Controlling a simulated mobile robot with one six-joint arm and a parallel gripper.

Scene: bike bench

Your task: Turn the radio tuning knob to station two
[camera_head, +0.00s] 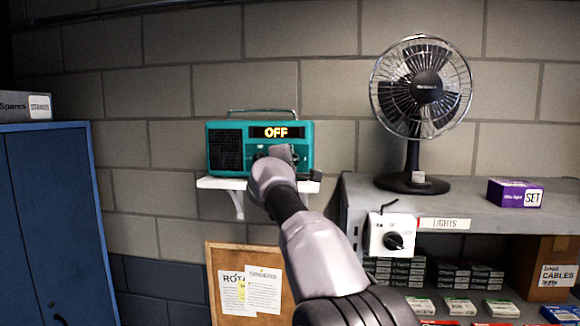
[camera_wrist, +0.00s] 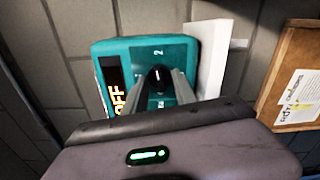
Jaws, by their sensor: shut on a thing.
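The teal radio (camera_head: 228,147) stands on a small white wall shelf (camera_head: 213,183) in the head view. Its display (camera_head: 276,132) reads OFF. In the wrist view the radio (camera_wrist: 122,48) appears turned on its side, with a dark tuning knob (camera_wrist: 159,77) on its face and a printed 2 near its far edge. My gripper (camera_wrist: 161,84) is shut on the tuning knob, one finger on each side. In the head view my arm hides the knob and most of the radio's lower right face. Other dial marks are partly covered by the fingers.
A grey shelf unit (camera_head: 465,212) at the right bears a fan (camera_head: 420,88), a purple box (camera_head: 515,193) and a white lights switch box (camera_head: 394,235). A pinboard (camera_head: 222,257) hangs below the radio. A blue cabinet (camera_head: 60,220) stands at the left.

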